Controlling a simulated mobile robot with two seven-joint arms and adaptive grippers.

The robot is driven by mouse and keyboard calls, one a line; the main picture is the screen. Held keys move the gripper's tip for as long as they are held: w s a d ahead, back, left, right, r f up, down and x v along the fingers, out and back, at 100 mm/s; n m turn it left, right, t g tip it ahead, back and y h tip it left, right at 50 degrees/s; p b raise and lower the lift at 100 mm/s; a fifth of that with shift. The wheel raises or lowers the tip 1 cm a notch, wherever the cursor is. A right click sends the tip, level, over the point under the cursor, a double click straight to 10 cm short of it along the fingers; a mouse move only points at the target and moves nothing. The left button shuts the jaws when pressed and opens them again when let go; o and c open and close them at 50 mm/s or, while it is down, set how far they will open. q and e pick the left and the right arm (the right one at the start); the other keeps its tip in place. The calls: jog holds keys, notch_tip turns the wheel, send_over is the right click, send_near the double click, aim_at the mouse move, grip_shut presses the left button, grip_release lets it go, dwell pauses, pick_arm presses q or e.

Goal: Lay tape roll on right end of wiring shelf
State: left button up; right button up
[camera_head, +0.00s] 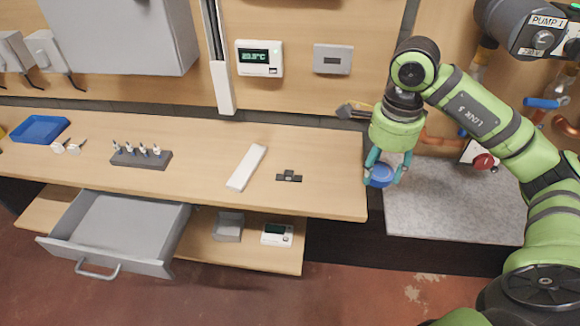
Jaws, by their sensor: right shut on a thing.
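The blue tape roll (381,175) is gripped between the fingertips of my right gripper (383,174), which points down. In the picture the roll shows just right of the right end of the wooden worktop (335,190), against the grey slab; its height above them is hard to tell. The fingers hide parts of the roll. A lower wooden shelf (255,258) shows below the worktop; I cannot tell which of these two levels is the wiring shelf. My left gripper is not in view.
On the worktop lie a dark clip-like part (289,177), a white bar (246,168), a dark tool rack (141,158) and a blue tray (39,129). A grey drawer (122,225) stands open. The lower shelf holds a grey box (228,227) and a white meter (277,235). The worktop's right end looks bare.

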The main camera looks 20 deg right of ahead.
jog(key=shift+d+r+m, duration=0.15)
jog(key=shift+d+m, duration=0.05)
jog(key=shift+m, duration=0.1)
jog(key=p, duration=0.5)
send_over(329, 183)
notch_tip(329, 183, down, 7)
jog(key=shift+r, duration=0.15)
notch_tip(329, 183, down, 4)
jog(key=shift+r+p, duration=0.1)
jog(key=shift+p, duration=0.55)
jog(key=shift+f, duration=0.2)
jog(key=shift+f, duration=0.1)
jog(key=shift+f+b, duration=0.15)
jog(key=shift+b, duration=0.15)
jog(key=o, duration=1.1)
